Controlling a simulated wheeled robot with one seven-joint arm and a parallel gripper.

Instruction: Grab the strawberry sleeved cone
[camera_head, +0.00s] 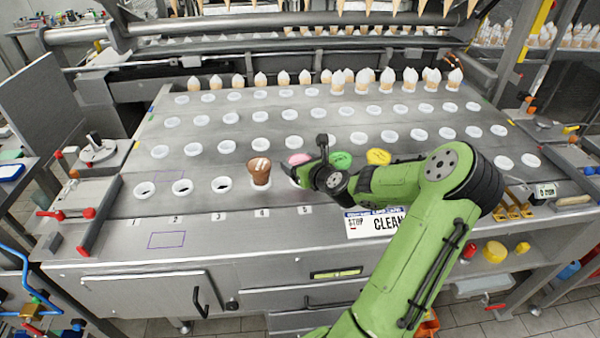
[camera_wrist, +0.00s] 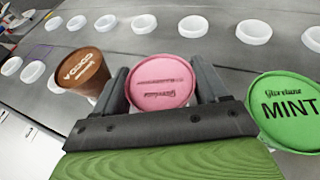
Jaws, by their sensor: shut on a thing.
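The strawberry sleeved cone, with a round pink top, shows in the wrist view (camera_wrist: 160,82) between the two dark fingers of my gripper (camera_wrist: 163,88). The fingers are shut on its sides. In the head view the pink cone (camera_head: 298,158) stands at the front row near label 5, partly hidden by my gripper (camera_head: 314,168). Its lower part is hidden, so I cannot tell whether it is still seated in its white ring.
A brown cocoa cone (camera_head: 260,171) stands close on the left. A green mint cone (camera_wrist: 288,110) stands close on the right, with a yellow-topped cone (camera_head: 378,156) beyond it. Empty white rings cover the steel table (camera_head: 125,200). Wrapped cones (camera_head: 338,82) line the back row.

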